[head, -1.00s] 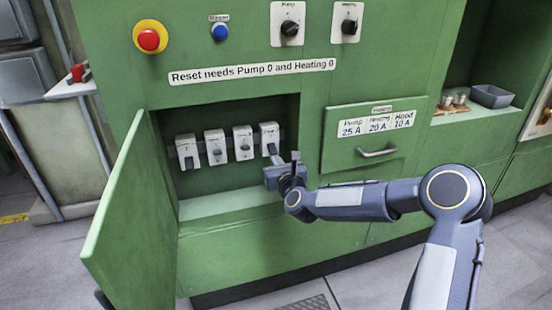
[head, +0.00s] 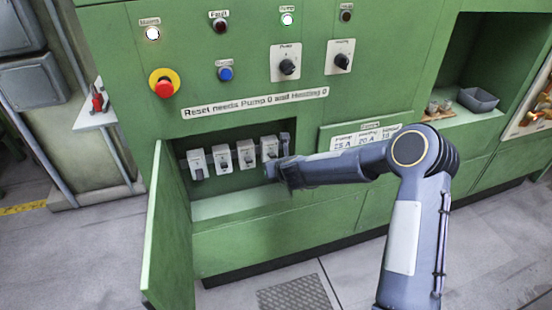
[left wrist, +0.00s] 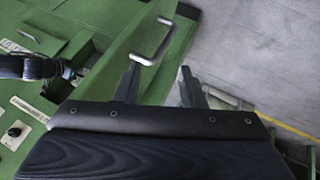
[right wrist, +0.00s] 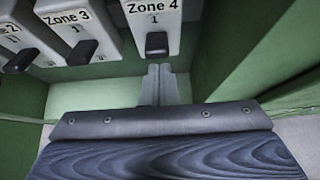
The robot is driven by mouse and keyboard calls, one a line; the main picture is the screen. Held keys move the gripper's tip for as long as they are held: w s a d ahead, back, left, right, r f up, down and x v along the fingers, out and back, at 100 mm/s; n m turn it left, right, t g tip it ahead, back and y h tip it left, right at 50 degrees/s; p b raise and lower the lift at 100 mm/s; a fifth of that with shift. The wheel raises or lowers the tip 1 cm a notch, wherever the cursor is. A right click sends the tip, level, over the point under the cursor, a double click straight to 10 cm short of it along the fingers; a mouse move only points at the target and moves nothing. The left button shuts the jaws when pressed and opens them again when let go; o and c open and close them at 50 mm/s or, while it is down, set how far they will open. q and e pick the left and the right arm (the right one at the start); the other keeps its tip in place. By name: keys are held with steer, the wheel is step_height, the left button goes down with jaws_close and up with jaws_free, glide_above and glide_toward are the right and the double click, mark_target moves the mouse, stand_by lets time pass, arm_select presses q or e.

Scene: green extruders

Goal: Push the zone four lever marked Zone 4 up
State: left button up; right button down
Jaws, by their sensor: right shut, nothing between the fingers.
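The Zone 4 switch (head: 269,148) is the rightmost of a row of white switches in the open green recess. In the right wrist view, the black Zone 4 lever (right wrist: 156,44) sits below the mark 1 on its white body. My right gripper (right wrist: 160,72) is shut and empty, with its fingertips just below that lever; I cannot tell whether they touch it. In the head view, my right gripper (head: 276,170) is at the recess's right side. My left gripper (left wrist: 160,80) shows only in its wrist view, open and empty near a metal handle (left wrist: 152,42).
The Zone 3 lever (right wrist: 82,50) is close on the left. The recess's side wall is close on the right. An open green door (head: 170,235) stands at the left. Above are a red button (head: 164,87), a blue button (head: 225,74) and black knobs (head: 288,66).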

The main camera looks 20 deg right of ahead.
arm_select(q)
steer(key=shift+r+p, duration=0.55)
arm_select(e)
steer(key=shift+r, duration=0.9)
steer(key=shift+w+r, duration=0.1)
